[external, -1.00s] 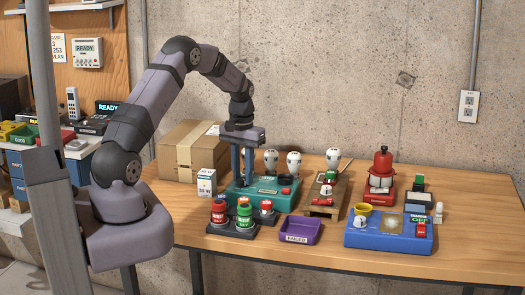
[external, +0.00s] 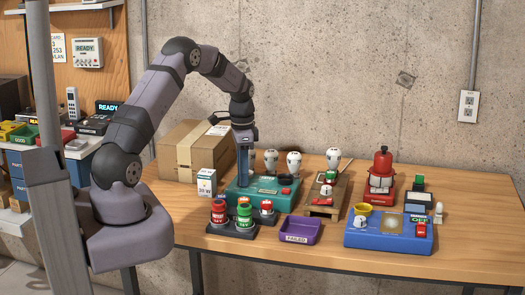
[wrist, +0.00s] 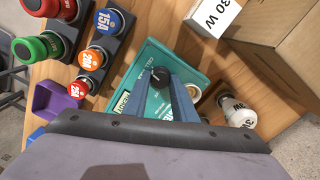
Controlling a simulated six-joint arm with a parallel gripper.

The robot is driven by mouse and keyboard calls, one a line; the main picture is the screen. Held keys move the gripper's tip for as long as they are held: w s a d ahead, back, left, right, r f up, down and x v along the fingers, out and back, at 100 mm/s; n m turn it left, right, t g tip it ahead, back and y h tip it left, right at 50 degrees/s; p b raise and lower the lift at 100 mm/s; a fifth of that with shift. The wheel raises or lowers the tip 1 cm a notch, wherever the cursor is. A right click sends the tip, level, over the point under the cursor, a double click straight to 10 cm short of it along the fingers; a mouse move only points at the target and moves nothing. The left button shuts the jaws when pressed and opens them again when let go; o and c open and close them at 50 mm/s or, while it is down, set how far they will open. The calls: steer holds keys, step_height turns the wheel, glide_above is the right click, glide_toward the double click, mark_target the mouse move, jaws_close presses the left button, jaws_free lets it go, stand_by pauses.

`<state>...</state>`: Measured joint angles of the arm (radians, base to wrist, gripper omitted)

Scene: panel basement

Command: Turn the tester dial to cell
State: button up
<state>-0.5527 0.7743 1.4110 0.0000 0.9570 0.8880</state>
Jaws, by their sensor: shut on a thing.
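The tester is a teal box (external: 262,202) on the table below my gripper, with a red button on its right part in the external view. In the wrist view the teal box (wrist: 150,60) shows white lettering along one edge, too small to read surely. A dark round dial (wrist: 159,77) sits on its top face. My gripper (external: 243,184) points straight down over the box's left part, and its blue fingers (wrist: 167,82) are closed around the dial. The fingers hide part of the dial, so its pointer cannot be read.
A rack of red and green fuses (external: 243,215) stands in front of the tester, with a purple tray (external: 299,231) to its right. A cardboard box (external: 192,150) and a small white carton (external: 206,181) are left. White bulbs (external: 293,162) stand behind. A blue device (external: 388,233) is farther right.

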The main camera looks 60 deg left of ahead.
steer(key=shift+m, duration=0.6)
steer(key=o, duration=1)
steer(key=shift+o, duration=0.2)
